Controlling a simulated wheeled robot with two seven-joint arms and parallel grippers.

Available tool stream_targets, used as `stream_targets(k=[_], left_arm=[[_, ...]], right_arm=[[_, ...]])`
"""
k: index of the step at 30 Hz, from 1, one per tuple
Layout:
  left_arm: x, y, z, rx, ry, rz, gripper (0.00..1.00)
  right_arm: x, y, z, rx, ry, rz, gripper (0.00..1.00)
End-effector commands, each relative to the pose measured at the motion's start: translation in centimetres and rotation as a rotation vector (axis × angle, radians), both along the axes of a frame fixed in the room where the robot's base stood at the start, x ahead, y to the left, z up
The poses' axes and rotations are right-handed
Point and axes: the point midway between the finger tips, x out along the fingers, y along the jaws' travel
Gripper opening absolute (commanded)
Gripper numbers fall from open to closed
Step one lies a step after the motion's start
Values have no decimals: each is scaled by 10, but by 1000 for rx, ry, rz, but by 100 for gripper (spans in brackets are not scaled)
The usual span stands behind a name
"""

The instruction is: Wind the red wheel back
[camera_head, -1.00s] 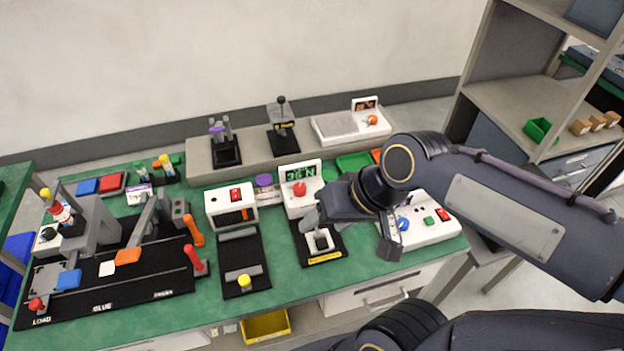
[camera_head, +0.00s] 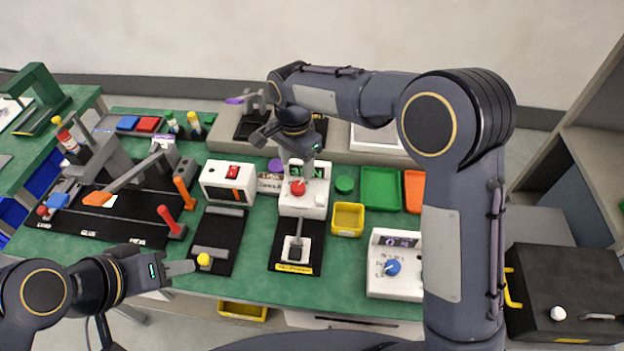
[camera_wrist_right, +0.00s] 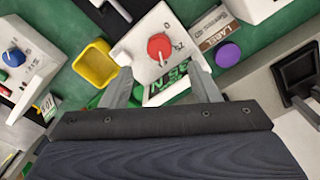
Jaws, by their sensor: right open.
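The red wheel (camera_head: 298,188) is a round knob on the front of a white box (camera_head: 315,205) with a green display. In the right wrist view the red wheel (camera_wrist_right: 160,46) sits just beyond and between the fingertips, apart from them. My right gripper (camera_head: 297,160) is open and empty above the box; its spread fingers (camera_wrist_right: 162,72) show in the right wrist view.
A yellow bin (camera_head: 347,219) and a green tray (camera_head: 381,189) lie right of the box. A black base with a lever (camera_head: 297,247) stands in front. A purple knob (camera_wrist_right: 228,55) is close by. A white box with a blue knob (camera_head: 392,268) is front right.

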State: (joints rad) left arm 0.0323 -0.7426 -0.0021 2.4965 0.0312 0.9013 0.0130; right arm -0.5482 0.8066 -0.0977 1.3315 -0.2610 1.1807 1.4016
Motion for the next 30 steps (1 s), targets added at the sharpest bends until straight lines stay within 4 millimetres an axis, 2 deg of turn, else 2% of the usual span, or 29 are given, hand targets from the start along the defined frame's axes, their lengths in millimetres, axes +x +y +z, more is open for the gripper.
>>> stream_targets(k=[12, 17, 24, 25, 30], left_arm=[[0, 0, 8, 0, 0, 0, 36], [0, 0, 9, 0, 0, 0, 36], [0, 0, 9, 0, 0, 0, 36], [0, 0, 9, 0, 0, 0, 36], [0, 0, 9, 0, 0, 0, 36]], right_arm=[[-1, -2, -61, -2, 5, -1, 55], [-1, -1, -72, 0, 3, 0, 55], [-1, -1, -73, 1, 2, 0, 55], [-1, -1, -73, 1, 2, 0, 54], [0, -1, -73, 1, 2, 0, 32]])
